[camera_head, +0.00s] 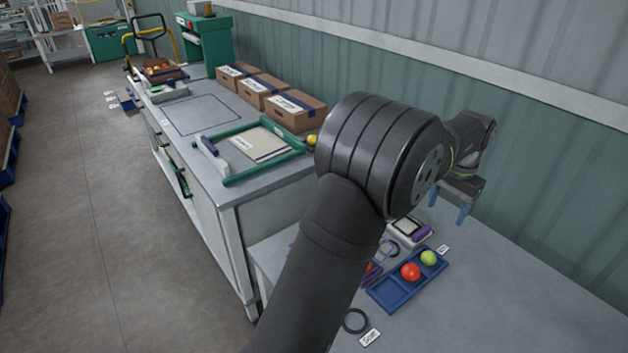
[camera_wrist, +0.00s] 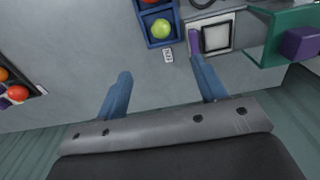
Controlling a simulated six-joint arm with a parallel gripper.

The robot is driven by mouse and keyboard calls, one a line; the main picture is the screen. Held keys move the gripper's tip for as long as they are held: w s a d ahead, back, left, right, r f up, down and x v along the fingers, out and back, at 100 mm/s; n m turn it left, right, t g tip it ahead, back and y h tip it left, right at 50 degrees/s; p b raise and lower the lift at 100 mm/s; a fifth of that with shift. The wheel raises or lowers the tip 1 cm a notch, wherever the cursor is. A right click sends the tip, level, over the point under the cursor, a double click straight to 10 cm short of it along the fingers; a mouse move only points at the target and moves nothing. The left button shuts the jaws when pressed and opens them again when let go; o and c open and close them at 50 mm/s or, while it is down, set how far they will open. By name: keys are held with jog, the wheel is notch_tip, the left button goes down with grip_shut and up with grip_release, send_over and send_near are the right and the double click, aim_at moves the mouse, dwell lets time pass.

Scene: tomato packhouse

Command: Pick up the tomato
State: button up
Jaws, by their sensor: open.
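A red tomato (camera_head: 410,271) and a yellow-green tomato (camera_head: 428,258) sit in separate compartments of a blue tray (camera_head: 387,307) on the grey bench. The yellow-green tomato also shows in the wrist view (camera_wrist: 161,29), with only a sliver of the red one at the top edge. My gripper (camera_head: 448,204) is open and empty, above the bench and behind the tray, near the wall. In the wrist view its two blue fingers (camera_wrist: 160,65) are spread wide, with bare bench between them. My arm hides part of the bench left of the tray.
A scale-like device (camera_head: 408,228) stands beside the tray, and a small label card (camera_head: 444,249) lies at its end. A black ring (camera_head: 355,321) lies in front. In the wrist view, a red tomato (camera_wrist: 18,93) sits in a dark tray at left. Bench right of the blue tray is clear.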

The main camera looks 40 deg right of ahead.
jog(key=h, duration=0.3)
send_over(430, 254)
jog(key=a, duration=0.1)
jog(key=f, duration=1.2)
jog(key=shift+a+f, duration=0.15)
jog(key=shift+a, duration=0.05)
jog(key=shift+x, duration=2.6)
jog(key=shift+a, duration=0.15)
jog(key=c, duration=0.8)
